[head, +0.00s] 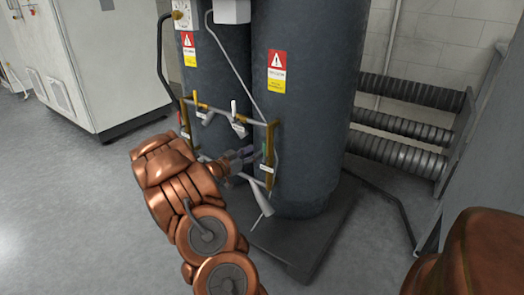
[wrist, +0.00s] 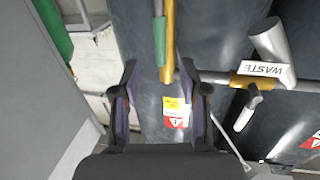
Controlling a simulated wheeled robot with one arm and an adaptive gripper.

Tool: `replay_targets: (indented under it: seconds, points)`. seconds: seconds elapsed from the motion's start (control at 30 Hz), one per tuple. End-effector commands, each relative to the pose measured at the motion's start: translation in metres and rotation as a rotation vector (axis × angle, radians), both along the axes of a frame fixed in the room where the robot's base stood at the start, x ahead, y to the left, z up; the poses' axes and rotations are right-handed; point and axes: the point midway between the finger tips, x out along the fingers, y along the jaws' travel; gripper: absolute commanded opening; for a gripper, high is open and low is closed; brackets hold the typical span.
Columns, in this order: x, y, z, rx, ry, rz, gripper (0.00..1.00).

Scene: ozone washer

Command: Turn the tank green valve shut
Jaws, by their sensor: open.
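The green valve handle (wrist: 159,42) is a slim upright lever beside a brass pipe (wrist: 169,40) in the wrist view. It lies ahead of my open gripper (wrist: 158,70), roughly in line with the gap between the fingers. The fingers look apart from it, and nothing is held. In the head view my gripper (head: 248,156) reaches the right side of the brass pipe frame on the dark tanks (head: 300,120). A small bit of the green handle (head: 264,149) shows there by the right brass pipe. The valve body is mostly hidden.
A WASTE label (wrist: 264,70), a grey pipe end (wrist: 270,40) and a white lever (wrist: 247,108) sit right of my gripper in the wrist view. Ribbed pipes (head: 405,125) stand at the back right. A white cabinet (head: 95,60) stands left; floor is clear before it.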

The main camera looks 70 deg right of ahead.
Motion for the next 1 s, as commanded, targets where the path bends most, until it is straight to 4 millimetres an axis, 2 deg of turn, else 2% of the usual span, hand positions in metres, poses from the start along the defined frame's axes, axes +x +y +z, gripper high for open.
replay_targets:
  seconds: [0.3,0.5,0.9,1.0]
  points:
    - [-0.014,-0.031,-0.001,-0.002,0.001,-0.002,0.44]
    - [-0.018,-0.044,0.0,-0.001,-0.002,0.0,0.44]
    - [-0.02,-0.047,0.0,0.0,0.0,0.002,0.44]
    - [-0.02,-0.047,0.0,0.0,0.0,0.002,0.35]
